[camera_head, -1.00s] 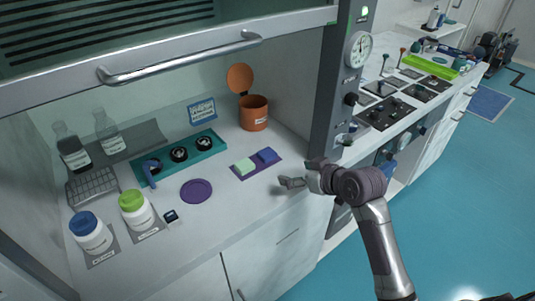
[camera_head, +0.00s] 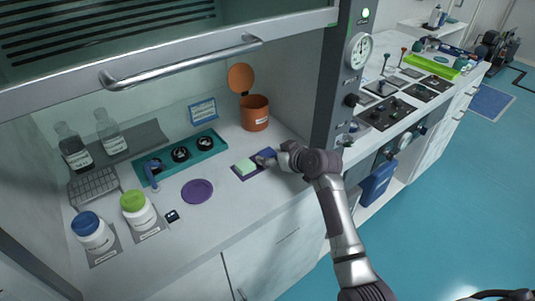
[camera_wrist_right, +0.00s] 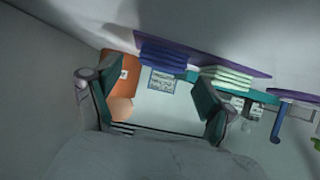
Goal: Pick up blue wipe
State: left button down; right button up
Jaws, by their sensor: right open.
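The blue wipe (camera_head: 267,153) is a small folded stack on the right part of a purple mat (camera_head: 240,175) inside the fume hood. A light green wipe stack (camera_head: 245,166) lies beside it on the mat. My right gripper (camera_head: 265,160) is at the mat, very close to the blue stack and partly covering it. In the right wrist view, the gripper's fingers (camera_wrist_right: 148,82) are spread apart with nothing held between them. The blue stack (camera_wrist_right: 163,52) appears beyond the gap, and the green stack (camera_wrist_right: 227,76) near the right finger. My left gripper is not in view.
An orange container (camera_head: 254,114) with its round lid up stands behind the mat. A teal tray (camera_head: 180,157) and a purple disc (camera_head: 197,191) lie to the left, with white jars (camera_head: 137,209) farther left. The hood's side post (camera_head: 345,90) rises to the right.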

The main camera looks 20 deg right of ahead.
aim_at(270, 154)
jog(key=shift+x, duration=1.1)
jog(key=shift+d, duration=0.1)
jog(key=c, duration=0.9)
jog(key=shift+o, duration=0.2)
notch_tip(270, 154, up, 10)
